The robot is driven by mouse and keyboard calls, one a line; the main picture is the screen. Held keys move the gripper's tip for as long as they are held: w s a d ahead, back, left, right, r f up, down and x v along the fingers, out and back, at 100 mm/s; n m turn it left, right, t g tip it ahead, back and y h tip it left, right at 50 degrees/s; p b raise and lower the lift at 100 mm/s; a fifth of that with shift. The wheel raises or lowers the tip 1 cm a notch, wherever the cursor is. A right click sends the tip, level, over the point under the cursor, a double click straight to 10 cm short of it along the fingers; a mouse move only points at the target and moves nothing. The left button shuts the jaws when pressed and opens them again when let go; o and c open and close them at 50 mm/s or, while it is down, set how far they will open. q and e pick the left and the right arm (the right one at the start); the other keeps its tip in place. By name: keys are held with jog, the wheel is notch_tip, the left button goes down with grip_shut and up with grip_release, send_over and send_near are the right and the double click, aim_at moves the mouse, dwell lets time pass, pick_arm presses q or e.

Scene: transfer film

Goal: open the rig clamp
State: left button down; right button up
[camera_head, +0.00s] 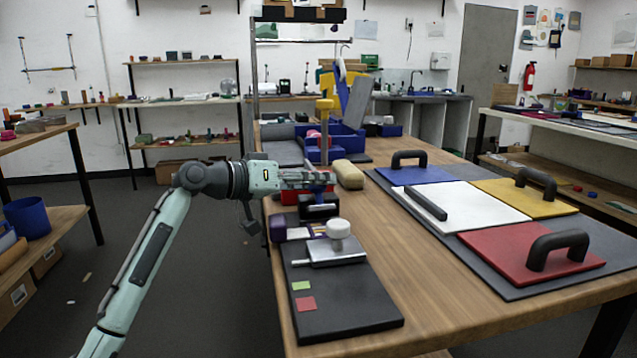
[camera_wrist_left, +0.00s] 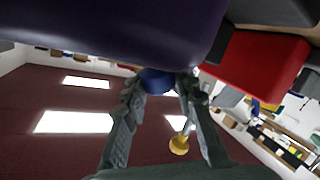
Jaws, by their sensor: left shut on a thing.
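The rig, which I take to hold the clamp, is a dark board (camera_head: 345,305) at the table's left edge. It bears a metal plate (camera_head: 336,250) with a white knob (camera_head: 338,229), and a purple block (camera_head: 277,228) at its back left corner. My left gripper (camera_head: 318,178) is behind these, above a black box (camera_head: 318,207) and a red block (camera_head: 290,196). In the left wrist view its fingers (camera_wrist_left: 163,90) are shut on a small blue rounded piece (camera_wrist_left: 156,82), close beneath a large purple surface (camera_wrist_left: 130,30). I cannot tell how this piece joins the clamp. My right gripper is out of view.
A tan block (camera_head: 349,174) lies just right of the gripper. Blue bins (camera_head: 345,140) and a yellow-topped post (camera_head: 326,104) stand behind. A grey board (camera_head: 490,275) with coloured panels and black handles fills the right. Bare wood lies between the boards.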

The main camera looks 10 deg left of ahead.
pick_arm(q)
jog(key=shift+w+a+n, duration=0.1)
jog(key=shift+w+n, duration=0.1)
jog(key=shift+n, duration=0.1)
dwell(0.4)
jog(key=c, duration=1.2)
grip_release()
jog(key=v, duration=1.2)
